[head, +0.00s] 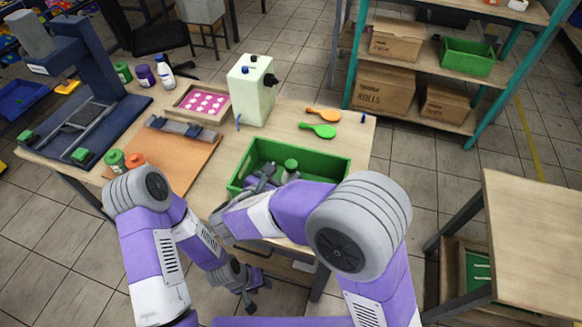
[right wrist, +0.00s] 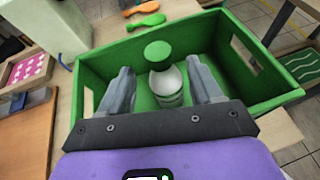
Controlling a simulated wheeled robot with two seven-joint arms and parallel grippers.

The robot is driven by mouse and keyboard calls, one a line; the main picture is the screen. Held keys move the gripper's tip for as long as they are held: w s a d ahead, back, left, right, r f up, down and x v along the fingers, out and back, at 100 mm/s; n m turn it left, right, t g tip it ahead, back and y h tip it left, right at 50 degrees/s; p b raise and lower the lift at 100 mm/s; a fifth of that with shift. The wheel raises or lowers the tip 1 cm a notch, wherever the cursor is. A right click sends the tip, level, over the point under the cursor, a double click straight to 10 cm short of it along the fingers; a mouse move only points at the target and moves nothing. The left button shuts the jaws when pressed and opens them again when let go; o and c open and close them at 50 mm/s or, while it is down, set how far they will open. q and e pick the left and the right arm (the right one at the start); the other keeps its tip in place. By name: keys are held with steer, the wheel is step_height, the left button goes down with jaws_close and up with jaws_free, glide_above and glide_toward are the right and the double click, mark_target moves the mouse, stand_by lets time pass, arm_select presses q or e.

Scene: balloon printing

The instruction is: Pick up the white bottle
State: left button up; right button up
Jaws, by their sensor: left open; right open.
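A white bottle with a green cap (right wrist: 168,85) stands in the green crate (right wrist: 110,63). In the head view, this bottle (head: 290,172) is partly hidden by the crate wall and my arm. My right gripper (right wrist: 161,68) is open, with one finger on each side of the bottle in the right wrist view; whether they touch it is unclear. The gripper (head: 262,176) also shows over the crate in the head view. My left gripper (head: 254,286) is open and empty, low in front of the table. Another white bottle with a blue cap (head: 165,74) stands at the back left.
A pale green machine (head: 250,92) stands behind the crate. Orange (head: 323,114) and green (head: 318,131) balloon-shaped pieces lie on the table (head: 357,130). A blue press (head: 85,75), a brown board (head: 180,155) and a pink-patterned tray (head: 203,103) fill the left side.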

mark_target(294, 165)
steer(key=shift+w+d+f, duration=0.2)
steer(key=shift+w+f, duration=0.05)
steer(key=shift+w, duration=0.35)
steer(key=shift+w+d+f+b, duration=0.2)
steer(key=shift+w+d+b, duration=0.05)
steer(key=shift+d+b, duration=0.15)
steer(key=shift+w+d+f, duration=0.1)
steer(key=shift+w+f, duration=0.1)
steer(key=b+x, duration=0.1)
steer(key=x, duration=0.2)
steer(key=shift+w+d+f+b, duration=0.1)
steer(key=shift+w+f+b, duration=0.1)
steer(key=shift+w+b, duration=0.15)
steer(key=shift+w+d+f, duration=0.1)
steer(key=shift+w, duration=0.2)
jaws_close()
